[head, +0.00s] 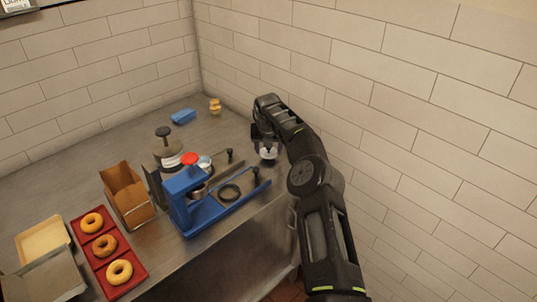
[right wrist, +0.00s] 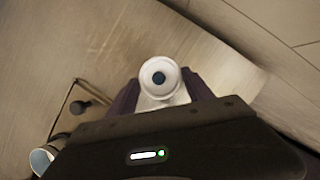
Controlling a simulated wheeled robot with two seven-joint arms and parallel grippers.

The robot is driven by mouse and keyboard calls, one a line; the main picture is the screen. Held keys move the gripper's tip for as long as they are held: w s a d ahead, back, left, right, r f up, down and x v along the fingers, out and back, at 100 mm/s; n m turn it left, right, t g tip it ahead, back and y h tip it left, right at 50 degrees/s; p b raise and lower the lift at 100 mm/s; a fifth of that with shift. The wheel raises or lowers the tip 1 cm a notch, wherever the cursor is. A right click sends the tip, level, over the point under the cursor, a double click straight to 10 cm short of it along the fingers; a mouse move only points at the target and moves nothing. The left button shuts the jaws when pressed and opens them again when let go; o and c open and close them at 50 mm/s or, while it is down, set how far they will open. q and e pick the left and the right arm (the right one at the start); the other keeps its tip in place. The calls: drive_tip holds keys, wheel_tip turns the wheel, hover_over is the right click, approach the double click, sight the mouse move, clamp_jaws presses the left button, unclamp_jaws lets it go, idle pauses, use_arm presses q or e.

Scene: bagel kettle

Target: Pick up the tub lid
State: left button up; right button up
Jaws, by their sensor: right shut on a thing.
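The tub lid (head: 268,153) looks like a small pale round piece in the head view, at the counter's right side by the wall. In the right wrist view the tub lid (right wrist: 160,66) shows as a white disc with a dark round centre. My right gripper (head: 266,144) is shut on it, with a dark finger on each side. The gripper hides part of the lid, and I cannot tell whether it touches the counter. My left gripper is not in view.
A blue stand (head: 188,215) with a red top is left of my right arm. A dark-topped jar (head: 168,154), cardboard box (head: 128,196) and red tray (head: 99,268) of bagels stand further left.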

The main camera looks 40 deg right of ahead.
sight(268, 153)
wheel_tip(268, 153, up, 8)
drive_tip(key=shift+p, duration=0.4)
idle(0.4)
